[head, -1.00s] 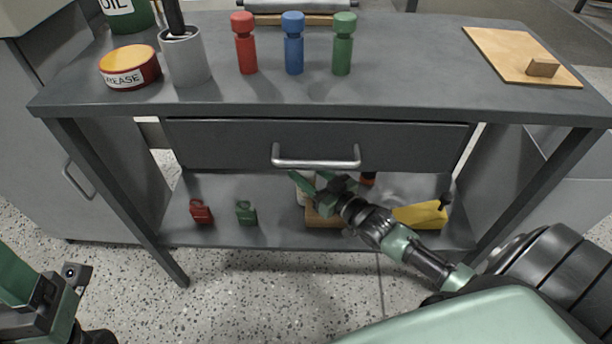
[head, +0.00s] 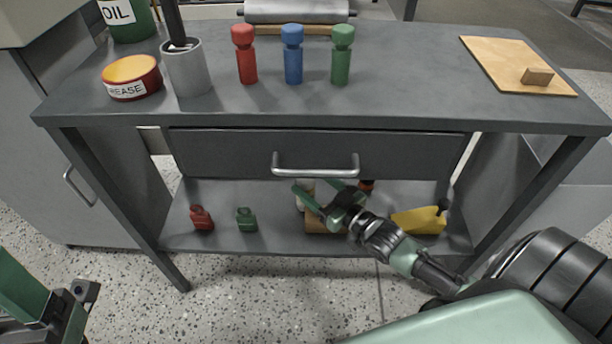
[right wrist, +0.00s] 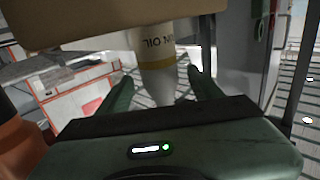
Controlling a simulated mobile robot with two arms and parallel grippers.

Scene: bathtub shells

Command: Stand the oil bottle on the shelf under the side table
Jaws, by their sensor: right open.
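The oil bottle (head: 305,190), pale with a yellowish label band, shows only in part at the middle of the shelf (head: 275,238) under the side table (head: 400,75). In the right wrist view the bottle (right wrist: 158,65) narrows towards my gripper, its lettering upside down. A brown block hides its other end, so I cannot see what that end rests on. My right gripper (head: 314,186) is open, with its fingers on either side of the bottle in the wrist view (right wrist: 160,85); contact is not clear. My left gripper (head: 75,305) is partly in view at lower left, away from the table.
The brown block (head: 322,226) lies in front of the bottle, and a red-orange item (head: 366,186) is close by. A yellow item (head: 418,220), a red item (head: 201,217) and a green item (head: 246,218) sit on the shelf. The closed drawer (head: 320,150) hangs above.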

